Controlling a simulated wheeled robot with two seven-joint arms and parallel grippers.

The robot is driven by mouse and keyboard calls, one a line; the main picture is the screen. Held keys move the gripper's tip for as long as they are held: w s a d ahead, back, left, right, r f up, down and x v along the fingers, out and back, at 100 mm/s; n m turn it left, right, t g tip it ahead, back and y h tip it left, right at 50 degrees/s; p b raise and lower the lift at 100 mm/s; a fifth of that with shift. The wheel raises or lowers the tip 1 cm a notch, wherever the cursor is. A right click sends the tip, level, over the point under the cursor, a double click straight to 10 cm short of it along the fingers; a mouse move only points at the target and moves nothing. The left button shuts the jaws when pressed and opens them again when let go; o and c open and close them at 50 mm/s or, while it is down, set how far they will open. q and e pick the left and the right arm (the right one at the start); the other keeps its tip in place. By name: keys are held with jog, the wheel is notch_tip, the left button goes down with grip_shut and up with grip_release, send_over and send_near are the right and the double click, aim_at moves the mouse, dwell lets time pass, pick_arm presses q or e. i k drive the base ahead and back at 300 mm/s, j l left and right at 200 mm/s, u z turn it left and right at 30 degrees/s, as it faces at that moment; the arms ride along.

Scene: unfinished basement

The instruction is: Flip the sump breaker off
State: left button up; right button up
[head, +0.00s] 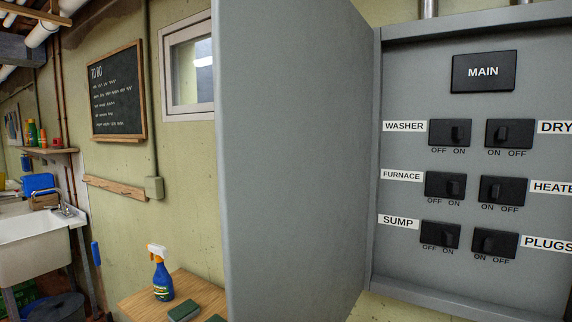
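The sump breaker (440,235) is a black switch at the bottom of the left column in the grey breaker panel (410,272). The SUMP label (398,221) is at its upper left. OFF is printed under its left side and ON under its right side. Its toggle (450,240) sits toward the right, the ON side. The panel door (290,160) stands open to the left. Neither of my grippers is in view.
The furnace breaker (445,185) is just above and the plugs breaker (495,243) just right of sump. Washer breaker (449,133) and main switch (483,72) are higher. A spray bottle (161,278) stands on a wooden surface (140,305).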

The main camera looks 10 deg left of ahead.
aim_at(447, 237)
jog(key=j+z, duration=0.85)
jog(key=j, duration=0.15)
jog(key=j+z, duration=0.5)
jog(key=z, duration=0.25)
jog(key=k+l, duration=0.05)
